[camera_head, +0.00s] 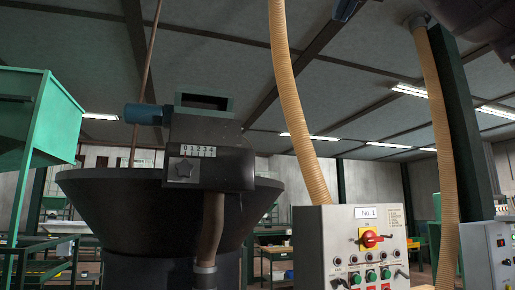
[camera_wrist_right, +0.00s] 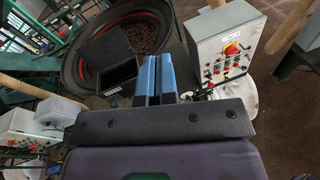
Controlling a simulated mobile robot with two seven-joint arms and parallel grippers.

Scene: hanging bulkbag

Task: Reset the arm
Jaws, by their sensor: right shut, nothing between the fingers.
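My right gripper (camera_head: 345,10) shows only as dark blue fingertips at the top edge of the head view, high up and apart from everything below. In the right wrist view its two blue fingers (camera_wrist_right: 157,75) lie side by side, shut, with nothing between them. A dark arm part of mine fills the top right corner of the head view. My left gripper is not in view.
A black round hopper (camera_head: 115,215) with a dark numbered box (camera_head: 208,150) stands at left. A grey control panel (camera_head: 340,255) with a red-yellow switch (camera_head: 371,238) is right of centre. Tan hoses (camera_head: 298,100) hang nearby. A green frame (camera_head: 35,110) stands far left.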

